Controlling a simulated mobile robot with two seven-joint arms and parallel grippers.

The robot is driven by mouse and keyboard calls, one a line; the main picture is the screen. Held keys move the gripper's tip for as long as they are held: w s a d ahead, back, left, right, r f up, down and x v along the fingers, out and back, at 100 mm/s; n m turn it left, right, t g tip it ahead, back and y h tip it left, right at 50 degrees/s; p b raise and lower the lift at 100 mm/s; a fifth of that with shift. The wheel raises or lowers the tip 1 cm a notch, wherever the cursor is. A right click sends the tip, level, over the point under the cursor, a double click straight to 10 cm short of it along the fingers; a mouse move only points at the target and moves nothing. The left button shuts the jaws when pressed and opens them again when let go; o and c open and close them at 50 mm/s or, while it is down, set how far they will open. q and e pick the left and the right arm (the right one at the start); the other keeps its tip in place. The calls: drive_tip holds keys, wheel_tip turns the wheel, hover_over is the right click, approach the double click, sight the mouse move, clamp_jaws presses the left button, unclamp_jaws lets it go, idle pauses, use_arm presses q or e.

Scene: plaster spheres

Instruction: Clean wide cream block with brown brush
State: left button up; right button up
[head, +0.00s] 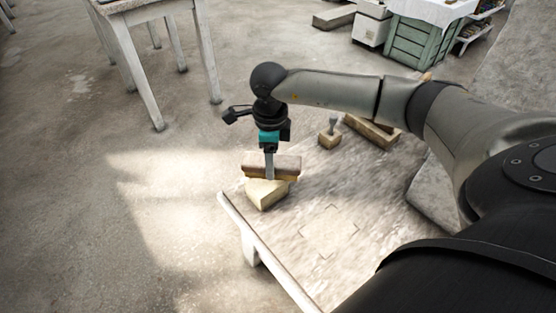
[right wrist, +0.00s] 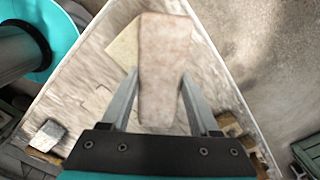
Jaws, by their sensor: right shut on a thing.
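The brown brush (head: 284,163) is held level between the fingers of my right gripper (head: 269,177). In the right wrist view the brush (right wrist: 164,70) lies between the two fingers (right wrist: 160,100). The wide cream block (head: 265,193) sits on the table near its far left corner, directly under the brush. The brush appears to touch or almost touch the block's top. The block shows partly in the right wrist view (right wrist: 124,45), mostly hidden behind the brush. My left gripper is not in view.
The pale worn table (head: 340,215) has free room in its middle. A small block with a grey knob (head: 330,136) and a long wooden block (head: 372,131) stand at its far right side. Another table (head: 150,12), a green crate (head: 420,38) and a white box (head: 371,27) stand beyond on the floor.

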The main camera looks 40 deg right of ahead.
drive_tip(key=shift+w+a+b, duration=0.3)
drive_tip(key=shift+w+a, duration=0.5)
drive_tip(key=shift+a, duration=0.1)
drive_tip(key=shift+s+d+p, duration=0.45)
drive_tip(key=shift+s+d, duration=0.2)
drive_tip(key=shift+d, duration=0.15)
drive_tip(key=shift+s+d, duration=0.85)
drive_tip(key=shift+d, duration=0.05)
drive_tip(key=shift+w+a, duration=1.5)
drive_tip(key=shift+a, duration=0.2)
drive_tip(key=shift+s+d+r+p, duration=0.75)
drive_tip(key=shift+d+r+p, duration=0.05)
drive_tip(key=shift+d, duration=0.05)
drive_tip(key=shift+f, duration=0.1)
